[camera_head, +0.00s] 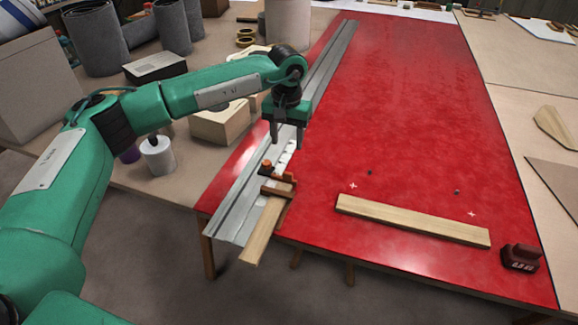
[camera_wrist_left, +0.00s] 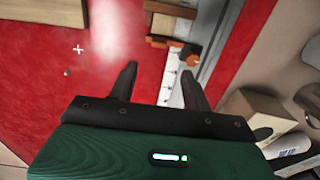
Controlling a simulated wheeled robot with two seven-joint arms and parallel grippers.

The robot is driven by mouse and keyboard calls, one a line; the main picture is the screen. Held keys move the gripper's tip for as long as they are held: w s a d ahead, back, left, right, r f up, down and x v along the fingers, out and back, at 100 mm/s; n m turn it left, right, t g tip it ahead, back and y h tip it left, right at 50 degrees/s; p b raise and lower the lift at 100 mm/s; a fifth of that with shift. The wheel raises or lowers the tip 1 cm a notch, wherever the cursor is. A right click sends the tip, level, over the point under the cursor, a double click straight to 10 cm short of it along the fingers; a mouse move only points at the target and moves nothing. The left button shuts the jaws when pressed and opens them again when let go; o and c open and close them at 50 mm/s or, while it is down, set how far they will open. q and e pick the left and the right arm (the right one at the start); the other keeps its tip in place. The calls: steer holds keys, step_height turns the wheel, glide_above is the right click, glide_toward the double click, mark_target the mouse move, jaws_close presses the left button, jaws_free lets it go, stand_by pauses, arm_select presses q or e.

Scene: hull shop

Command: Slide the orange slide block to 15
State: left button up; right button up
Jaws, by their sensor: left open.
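The orange slide block (camera_head: 280,187) sits on the grey metal rail (camera_head: 322,75) near its front end, with an orange knob (camera_head: 267,163) at its far side. A wooden strip (camera_head: 263,232) lies at the block and sticks out toward the front. A white scale strip (camera_head: 286,156) runs along the rail beyond the block; its numbers are too small to read. My left gripper (camera_head: 287,142) is open and empty, pointing down over the rail, beyond the block. In the left wrist view, the block (camera_wrist_left: 172,43) and knob (camera_wrist_left: 190,59) show past the fingertips, apart from them.
The red table (camera_head: 410,110) is mostly clear right of the rail. A wooden plank (camera_head: 412,221) lies near its front, with a dark red device (camera_head: 520,257) at the corner. A wooden box (camera_head: 220,122) and white cup (camera_head: 157,155) stand left of the rail.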

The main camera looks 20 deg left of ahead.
mark_target(288, 173)
arm_select(q)
step_height(288, 173, down, 11)
steer(key=shift+w+f+p, duration=0.1)
steer(key=shift+p, duration=0.25)
steer(key=shift+f, duration=0.35)
arm_select(e)
steer(key=f, duration=0.2)
steer(key=shift+s+d+f, duration=0.25)
steer(key=shift+s+f, duration=0.15)
arm_select(q)
steer(key=shift+c, duration=0.2)
jaws_close()
